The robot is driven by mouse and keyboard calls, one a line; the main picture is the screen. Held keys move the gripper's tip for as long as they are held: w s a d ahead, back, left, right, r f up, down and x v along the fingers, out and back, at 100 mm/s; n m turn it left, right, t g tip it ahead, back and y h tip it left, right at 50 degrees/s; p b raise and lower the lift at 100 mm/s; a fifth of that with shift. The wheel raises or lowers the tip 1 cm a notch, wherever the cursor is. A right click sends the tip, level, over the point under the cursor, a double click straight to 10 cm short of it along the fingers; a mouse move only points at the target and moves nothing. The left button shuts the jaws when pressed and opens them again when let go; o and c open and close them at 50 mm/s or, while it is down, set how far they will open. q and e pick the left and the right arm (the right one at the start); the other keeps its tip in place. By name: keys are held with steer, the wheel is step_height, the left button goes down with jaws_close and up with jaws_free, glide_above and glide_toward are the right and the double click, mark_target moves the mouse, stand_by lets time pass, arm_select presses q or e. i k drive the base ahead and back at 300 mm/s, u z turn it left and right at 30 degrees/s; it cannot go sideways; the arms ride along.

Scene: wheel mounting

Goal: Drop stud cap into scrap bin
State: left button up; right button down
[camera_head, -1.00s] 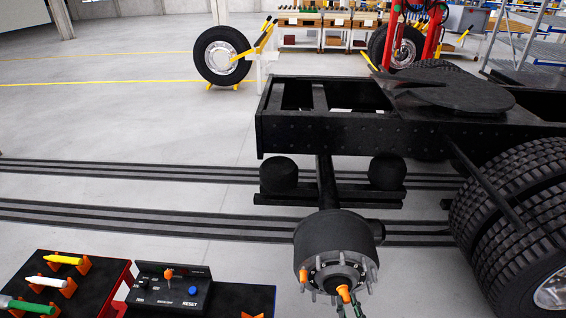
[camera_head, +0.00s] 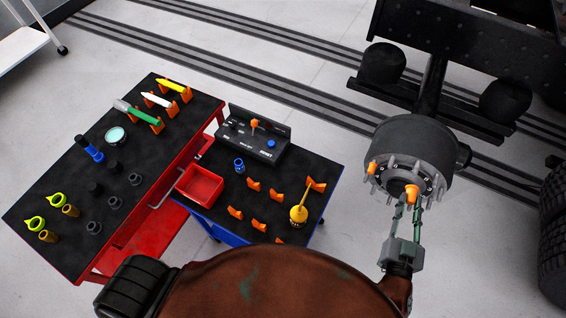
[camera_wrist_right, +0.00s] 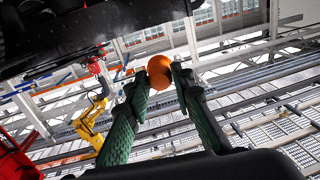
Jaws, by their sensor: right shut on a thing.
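My right gripper (camera_head: 406,205) is shut on an orange stud cap (camera_head: 411,192) at the front of the wheel hub (camera_head: 405,150). In the right wrist view the round orange cap (camera_wrist_right: 159,72) sits between the tips of the green-padded fingers. No stud shows at the cap there, but the head view does not settle whether it is clear of its stud. A second orange cap (camera_head: 373,167) is on the hub's left side. The open red bin (camera_head: 219,190) stands on the blue cart's black top (camera_head: 285,165), left of the gripper, and looks empty. My left gripper is not in view.
The control box (camera_head: 252,135) stands behind the red bin. Several orange holders and a yellow tool (camera_head: 299,215) are on the cart's right part. A red cart (camera_head: 75,180) with tools stands further left. Clear floor lies between blue cart and hub.

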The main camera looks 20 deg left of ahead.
mark_target(193, 193)
steer(key=z, duration=0.85)
steer(key=k, duration=1)
steer(key=u, duration=1.3)
steer(key=i, duration=0.5)
